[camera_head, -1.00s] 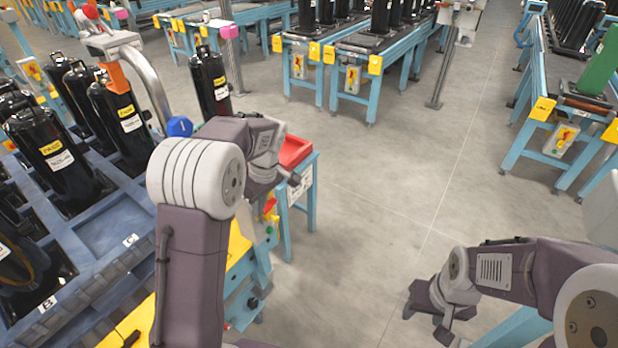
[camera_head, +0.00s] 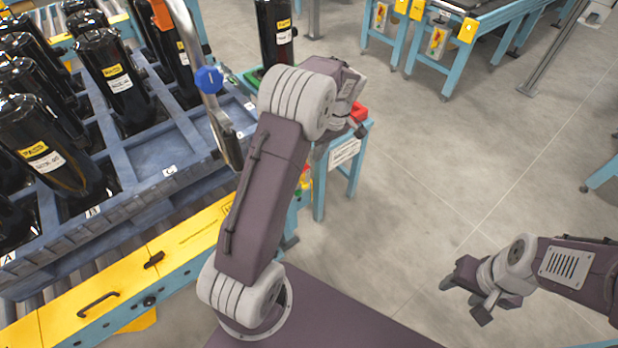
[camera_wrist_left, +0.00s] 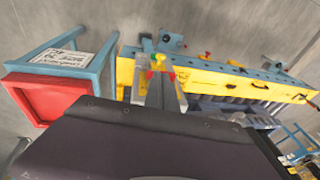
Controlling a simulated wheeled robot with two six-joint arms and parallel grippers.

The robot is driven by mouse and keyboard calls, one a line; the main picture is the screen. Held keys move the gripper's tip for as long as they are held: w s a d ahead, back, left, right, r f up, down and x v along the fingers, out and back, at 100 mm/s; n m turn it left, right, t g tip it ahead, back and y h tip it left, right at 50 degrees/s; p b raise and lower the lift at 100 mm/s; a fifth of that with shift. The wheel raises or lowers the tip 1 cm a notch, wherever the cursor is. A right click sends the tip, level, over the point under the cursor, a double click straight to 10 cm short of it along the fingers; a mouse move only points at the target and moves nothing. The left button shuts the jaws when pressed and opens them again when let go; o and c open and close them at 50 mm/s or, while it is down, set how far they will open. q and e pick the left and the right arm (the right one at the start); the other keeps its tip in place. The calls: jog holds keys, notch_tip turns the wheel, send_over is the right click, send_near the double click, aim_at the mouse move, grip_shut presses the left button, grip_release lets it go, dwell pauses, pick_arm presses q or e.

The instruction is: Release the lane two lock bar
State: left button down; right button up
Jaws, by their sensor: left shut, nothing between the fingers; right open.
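A yellow rail (camera_head: 185,248) runs along the front of the conveyor at the left in the head view, with a small black latch (camera_head: 154,259) and a black handle (camera_head: 97,303) on it. I cannot tell which part is the lane two lock bar. The yellow rail (camera_wrist_left: 225,78) with its dark fittings also shows in the left wrist view. My left gripper (camera_wrist_left: 162,92) is shut and empty, pointing towards the rail's near end; I cannot tell whether it touches anything. In the head view its fingertips are mostly hidden by the wrist. My right gripper (camera_head: 466,291) is open and empty over the floor.
A blue pallet (camera_head: 165,152) holds several black compressors (camera_head: 113,80). A small blue stand with a red tray (camera_wrist_left: 55,102) is near my left arm.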

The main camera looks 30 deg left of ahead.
aim_at(306, 184)
pick_arm(q)
jog(key=x, duration=1.3)
jog(key=shift+s+a+f+p, duration=0.1)
jog(key=shift+s+a+p, duration=0.1)
jog(key=shift+p, duration=0.1)
notch_tip(306, 184, down, 4)
jog(key=b, duration=0.3)
jog(key=shift+s+d+r, duration=0.1)
jog(key=shift+d+r, duration=0.05)
jog(key=shift+r, duration=0.1)
